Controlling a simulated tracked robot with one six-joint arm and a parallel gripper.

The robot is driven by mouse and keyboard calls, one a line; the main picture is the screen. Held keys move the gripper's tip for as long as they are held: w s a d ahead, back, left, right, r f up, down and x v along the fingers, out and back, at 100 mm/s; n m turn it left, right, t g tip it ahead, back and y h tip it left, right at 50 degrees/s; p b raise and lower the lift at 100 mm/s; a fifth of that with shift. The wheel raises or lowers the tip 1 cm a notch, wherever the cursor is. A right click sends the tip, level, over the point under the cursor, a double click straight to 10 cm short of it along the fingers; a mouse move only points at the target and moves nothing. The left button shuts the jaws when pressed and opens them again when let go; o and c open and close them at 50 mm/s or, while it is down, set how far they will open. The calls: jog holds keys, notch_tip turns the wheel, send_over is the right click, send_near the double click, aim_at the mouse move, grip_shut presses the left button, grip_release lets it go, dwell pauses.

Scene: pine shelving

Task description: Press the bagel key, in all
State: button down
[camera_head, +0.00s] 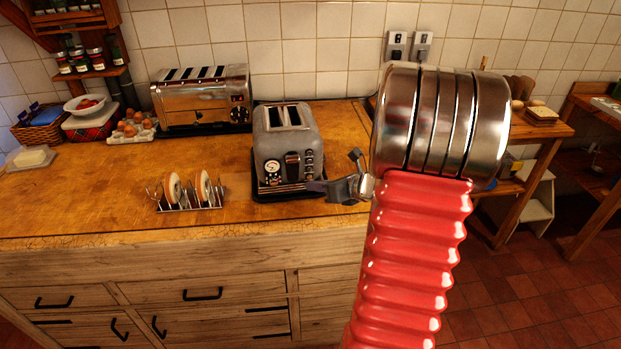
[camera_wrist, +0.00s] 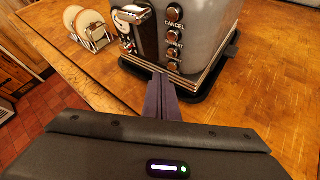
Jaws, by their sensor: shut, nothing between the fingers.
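A grey two-slot toaster (camera_head: 287,140) stands on a black tray on the wooden worktop; it also shows in the wrist view (camera_wrist: 210,30). Its front has a dial, a dark lever and a column of round copper-coloured keys (camera_wrist: 173,52). One label reads CANCEL; the other labels are too small to read, so I cannot tell which key is the bagel key. My gripper (camera_wrist: 160,78) is shut and empty, its fingertips at the toaster's lower front, below the key column. In the head view my gripper (camera_head: 318,187) is at the toaster's lower right. Whether the tips touch it is unclear.
A toast rack (camera_head: 190,193) with round bread pieces stands left of the toaster. A larger chrome toaster (camera_head: 203,100) stands behind left. Eggs (camera_head: 132,129) and a butter dish (camera_head: 30,157) are farther left. The worktop in front is clear.

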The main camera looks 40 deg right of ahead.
jog(key=shift+w+d, duration=0.1)
jog(key=shift+w, duration=0.05)
jog(key=shift+w+d, duration=0.1)
jog(key=shift+w, duration=0.15)
jog(key=shift+w+d, duration=0.2)
jog(key=shift+w, duration=0.1)
dwell(1.0)
jog(key=shift+s, duration=0.1)
dwell(0.4)
jog(key=shift+s+a, duration=0.4)
jog(key=shift+s, duration=0.15)
jog(key=shift+s+a, duration=0.45)
jog(key=shift+s, duration=0.25)
jog(key=shift+s+a, duration=0.4)
jog(key=shift+s, duration=0.35)
jog(key=shift+s+a, duration=0.45)
jog(key=shift+s, duration=0.25)
jog(key=shift+n, duration=0.3)
